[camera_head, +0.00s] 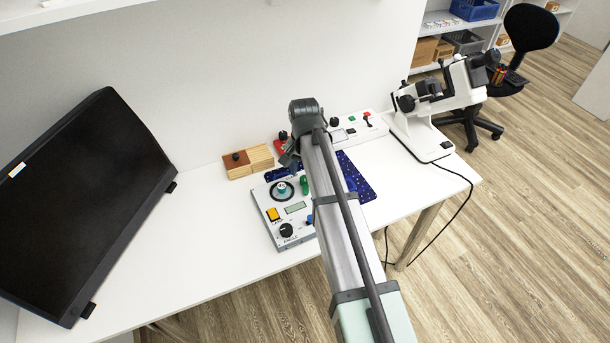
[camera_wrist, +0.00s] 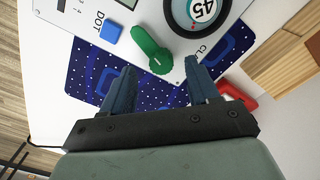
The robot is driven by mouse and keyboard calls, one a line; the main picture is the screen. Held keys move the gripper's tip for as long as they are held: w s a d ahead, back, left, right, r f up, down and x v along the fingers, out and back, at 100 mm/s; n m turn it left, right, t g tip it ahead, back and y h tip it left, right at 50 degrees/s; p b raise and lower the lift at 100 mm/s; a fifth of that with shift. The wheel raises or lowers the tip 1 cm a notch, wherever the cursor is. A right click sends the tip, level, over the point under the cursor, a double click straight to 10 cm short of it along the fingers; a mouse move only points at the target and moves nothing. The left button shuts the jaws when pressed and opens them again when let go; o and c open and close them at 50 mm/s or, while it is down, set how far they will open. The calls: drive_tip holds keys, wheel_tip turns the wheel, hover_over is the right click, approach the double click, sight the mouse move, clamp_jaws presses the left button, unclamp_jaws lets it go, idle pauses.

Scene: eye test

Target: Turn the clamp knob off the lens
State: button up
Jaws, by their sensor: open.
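The green clamp knob (camera_wrist: 152,50) is a bar-shaped handle on a white panel in the wrist view, with a pale mark at its lower end. It also shows in the head view (camera_head: 304,185), close beside my arm. The lens place is a dark ring (camera_head: 282,190) left of the knob; in the wrist view, a round face reading 45 (camera_wrist: 203,10) sits inside this ring, cut by the top edge. My gripper (camera_wrist: 160,66) is open and empty, its fingertips either side of the knob's lower end. I cannot tell their height above it. My arm hides part of the panel.
The panel (camera_head: 270,212) also bears an orange switch, a black dial and a blue button (camera_wrist: 110,32). A blue dotted mat (camera_head: 362,188) lies beside it.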

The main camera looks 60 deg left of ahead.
sight(305, 186)
drive_tip(key=shift+f, duration=1.2)
drive_tip(key=shift+c, duration=0.4)
drive_tip(key=c, duration=1)
drive_tip(key=shift+n, duration=2.3)
drive_tip(key=o, duration=1.1)
